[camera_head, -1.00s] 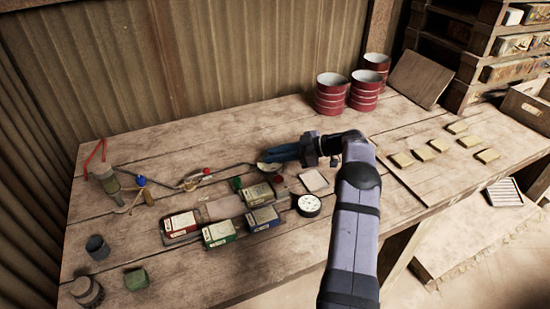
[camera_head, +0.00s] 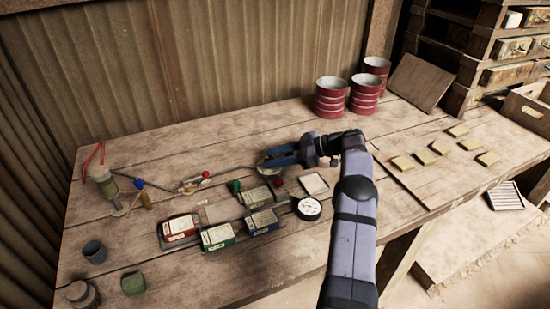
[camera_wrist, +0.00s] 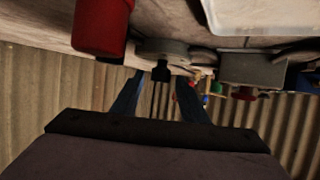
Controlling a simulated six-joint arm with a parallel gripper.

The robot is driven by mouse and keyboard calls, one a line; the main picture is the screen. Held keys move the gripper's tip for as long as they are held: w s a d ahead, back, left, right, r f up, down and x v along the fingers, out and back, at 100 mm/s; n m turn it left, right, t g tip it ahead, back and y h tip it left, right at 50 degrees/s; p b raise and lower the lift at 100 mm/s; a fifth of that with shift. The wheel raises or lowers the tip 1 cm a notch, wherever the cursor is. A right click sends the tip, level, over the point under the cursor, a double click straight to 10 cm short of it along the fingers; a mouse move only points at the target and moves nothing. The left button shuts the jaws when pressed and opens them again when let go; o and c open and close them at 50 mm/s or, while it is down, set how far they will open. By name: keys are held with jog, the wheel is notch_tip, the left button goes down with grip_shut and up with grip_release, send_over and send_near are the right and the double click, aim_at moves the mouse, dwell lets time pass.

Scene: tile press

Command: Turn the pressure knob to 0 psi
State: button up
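My gripper (camera_head: 283,156) points left over the middle of the table, its two blue fingers apart. In the wrist view, where the table lies at the top, my open gripper (camera_wrist: 160,80) has a black knob (camera_wrist: 162,74) on a round grey base (camera_wrist: 162,49) between or just beyond its fingertips. I cannot tell whether they touch it. In the head view the fingers hide the knob above a round metal piece. A white-faced gauge (camera_head: 308,208) lies in front of my gripper. Its needle and numbers are too small to read.
A red knob (camera_head: 277,181) stands just below the fingers, and a large red cylinder (camera_wrist: 101,24) is close in the wrist view. A white-rimmed square tray (camera_head: 314,184) lies near the gauge. Several coloured boxes (camera_head: 218,236) stand front left. Red cans (camera_head: 330,97) stand behind my arm.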

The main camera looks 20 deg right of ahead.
jog(key=shift+d, duration=0.1)
jog(key=b+v, duration=0.1)
jog(key=v, duration=0.4)
jog(key=shift+f, duration=0.1)
jog(key=shift+b+v, duration=0.3)
jog(key=shift+v, duration=0.85)
